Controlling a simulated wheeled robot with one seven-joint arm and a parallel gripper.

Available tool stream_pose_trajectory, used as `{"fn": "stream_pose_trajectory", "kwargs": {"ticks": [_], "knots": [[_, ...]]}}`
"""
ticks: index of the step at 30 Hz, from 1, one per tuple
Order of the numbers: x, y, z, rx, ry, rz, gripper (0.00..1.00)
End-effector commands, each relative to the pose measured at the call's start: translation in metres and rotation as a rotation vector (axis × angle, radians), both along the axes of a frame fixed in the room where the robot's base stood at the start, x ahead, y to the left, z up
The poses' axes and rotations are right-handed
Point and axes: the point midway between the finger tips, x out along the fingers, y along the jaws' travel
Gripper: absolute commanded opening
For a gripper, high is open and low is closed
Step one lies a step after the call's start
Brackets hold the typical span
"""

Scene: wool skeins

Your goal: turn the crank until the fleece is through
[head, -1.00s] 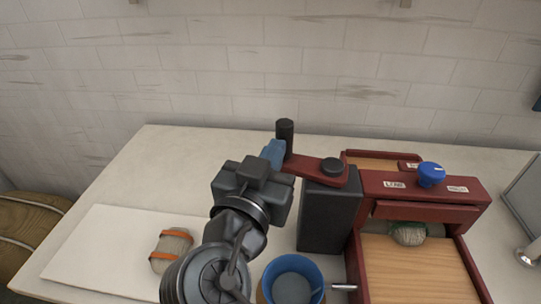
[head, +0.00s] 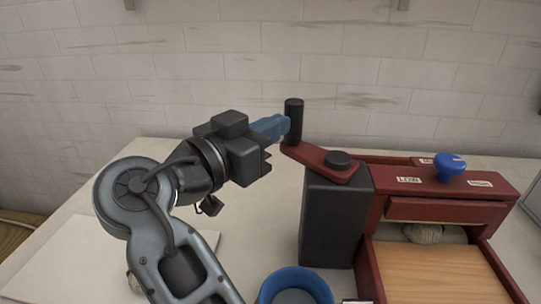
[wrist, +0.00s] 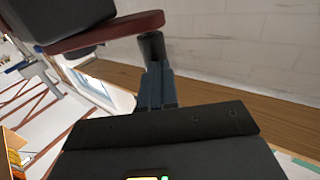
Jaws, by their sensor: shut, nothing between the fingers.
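The red crank arm (head: 318,160) sits on top of a black housing (head: 325,215) and points left. Its upright black handle (head: 294,118) stands at the outer end. My gripper (head: 287,125) comes from the left with its blue fingers shut and empty, the tips right at the handle's side. In the wrist view the shut fingers (wrist: 156,85) point at the handle (wrist: 152,46); I cannot tell whether they touch it. The pale grey fleece (head: 424,233) lies at the near side of the red crossbeam, above the wooden bed (head: 425,270); its far part is hidden.
A blue knob (head: 450,167) sits on the crossbeam between two labels. A blue-rimmed pot (head: 295,280) stands in front of the housing. A brick wall runs behind the table.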

Motion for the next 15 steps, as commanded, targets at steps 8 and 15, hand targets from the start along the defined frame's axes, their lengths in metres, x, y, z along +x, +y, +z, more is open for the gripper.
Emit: {"fn": "stream_pose_trajectory", "kwargs": {"ticks": [8, 15], "knots": [[0.015, -0.005, -0.003, 0.001, 0.001, 0.002, 0.00], [0.020, -0.007, -0.001, 0.000, 0.001, 0.004, 0.00]]}}
